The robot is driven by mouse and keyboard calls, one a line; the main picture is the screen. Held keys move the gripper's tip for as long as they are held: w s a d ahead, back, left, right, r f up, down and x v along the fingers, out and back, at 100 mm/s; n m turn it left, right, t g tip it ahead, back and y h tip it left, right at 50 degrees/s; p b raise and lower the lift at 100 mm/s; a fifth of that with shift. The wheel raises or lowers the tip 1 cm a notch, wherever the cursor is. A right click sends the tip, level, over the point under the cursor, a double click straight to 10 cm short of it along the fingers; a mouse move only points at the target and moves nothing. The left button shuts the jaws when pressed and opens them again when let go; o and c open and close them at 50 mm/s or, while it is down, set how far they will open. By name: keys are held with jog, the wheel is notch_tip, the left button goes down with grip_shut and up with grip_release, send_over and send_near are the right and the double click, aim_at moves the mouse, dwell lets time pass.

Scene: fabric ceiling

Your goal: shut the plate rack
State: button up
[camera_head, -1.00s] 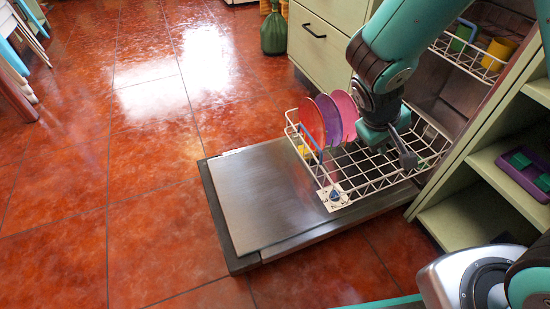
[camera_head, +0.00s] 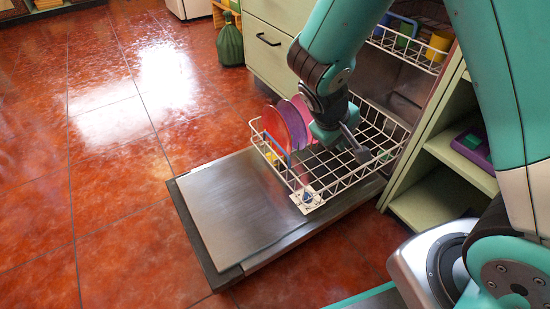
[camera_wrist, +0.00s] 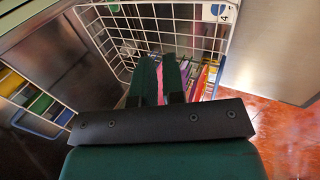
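The plate rack (camera_head: 345,182) is a white wire basket, pulled out of the dishwasher over its lowered steel door (camera_head: 232,215). A red plate (camera_head: 283,124) and pink and purple plates beside it stand upright at its left side. My gripper (camera_head: 352,145) points down over the middle of the rack, just right of the plates. In the wrist view its two dark green fingers (camera_wrist: 160,75) are close together with a narrow gap, through which pink shows. I see nothing clearly held, and cannot tell whether the fingers touch the rack (camera_wrist: 195,22).
An upper rack (camera_head: 405,48) with coloured cups sits inside the dishwasher. A green shelf unit (camera_head: 435,200) stands close on the right and a drawer cabinet (camera_head: 262,45) behind. A green bottle (camera_head: 230,45) stands at the back. The red tiled floor on the left is clear.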

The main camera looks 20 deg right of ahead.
jog(key=w+a+f+b, duration=0.1)
jog(key=w+a, duration=0.1)
jog(key=w, duration=0.1)
jog(key=w+a+f+t+b, duration=0.1)
jog(key=w+a+f+b, duration=0.1)
jog(key=w+a, duration=0.1)
jog(key=w+a+f+t+b, duration=0.1)
jog(key=w+a+f+b, duration=0.1)
jog(key=w+a, duration=0.1)
jog(key=shift+a+f, duration=0.1)
jog(key=shift+a, duration=0.15)
grip_shut()
jog(key=w+a+f+m+t+b, duration=0.1)
jog(key=w+a+t+b, duration=0.15)
jog(key=a, duration=0.35)
jog(key=w+a+f+m+t+b, duration=0.1)
jog(key=w+a+f+b, duration=0.1)
jog(key=w+a, duration=0.3)
jog(key=b, duration=0.9)
send_near(264, 138)
jog(key=shift+g, duration=0.25)
jog(key=shift+x, duration=2.5)
jog(key=shift+w+d+r, duration=0.1)
jog(key=shift+r, duration=0.1)
